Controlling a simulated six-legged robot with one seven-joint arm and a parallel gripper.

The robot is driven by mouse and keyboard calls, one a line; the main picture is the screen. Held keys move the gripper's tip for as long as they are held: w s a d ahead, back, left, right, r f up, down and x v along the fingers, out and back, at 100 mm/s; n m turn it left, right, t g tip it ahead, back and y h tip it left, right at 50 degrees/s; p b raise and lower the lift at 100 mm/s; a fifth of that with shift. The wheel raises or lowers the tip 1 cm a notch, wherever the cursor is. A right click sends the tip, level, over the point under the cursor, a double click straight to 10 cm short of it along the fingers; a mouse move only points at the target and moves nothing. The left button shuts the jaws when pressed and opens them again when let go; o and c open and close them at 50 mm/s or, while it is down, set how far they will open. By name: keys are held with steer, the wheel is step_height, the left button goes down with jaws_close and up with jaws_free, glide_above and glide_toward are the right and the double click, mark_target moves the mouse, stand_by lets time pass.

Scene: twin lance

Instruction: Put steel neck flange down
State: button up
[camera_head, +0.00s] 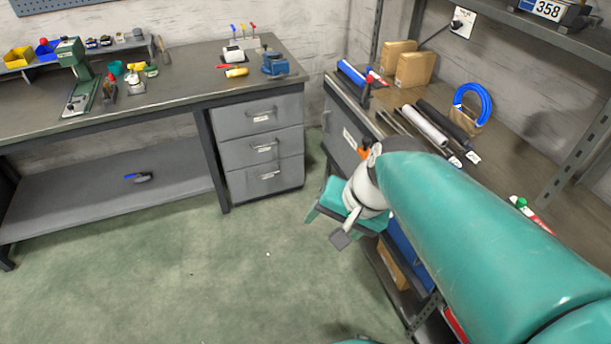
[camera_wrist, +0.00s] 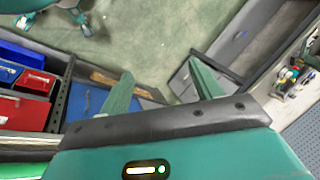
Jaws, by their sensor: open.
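My gripper (camera_wrist: 160,78) is open in the wrist view, its two green fingers spread apart with nothing between them. In the head view my gripper (camera_head: 328,226) hangs at the end of my teal arm, over the floor beside the front of the right-hand shelf unit. I cannot pick out a steel neck flange in either view. My arm hides part of the right-hand shelves.
The right-hand shelf top (camera_head: 500,170) carries cardboard boxes (camera_head: 414,68), a white tube (camera_head: 424,125), a dark tube (camera_head: 443,122) and a blue ring (camera_head: 472,103). A workbench (camera_head: 170,82) with a vise (camera_head: 275,63) and drawers (camera_head: 262,147) stands left. The green floor (camera_head: 220,275) is largely clear.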

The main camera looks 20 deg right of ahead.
steer(key=r+n+h, duration=0.1)
steer(key=n, duration=0.1)
steer(key=s+a+r+n+t+h, duration=0.1)
steer(key=r+n, duration=0.1)
steer(key=s+a+r+n, duration=0.1)
steer(key=n, duration=0.2)
steer(key=shift+r+t+h, duration=0.3)
steer(key=shift+t+h, duration=0.1)
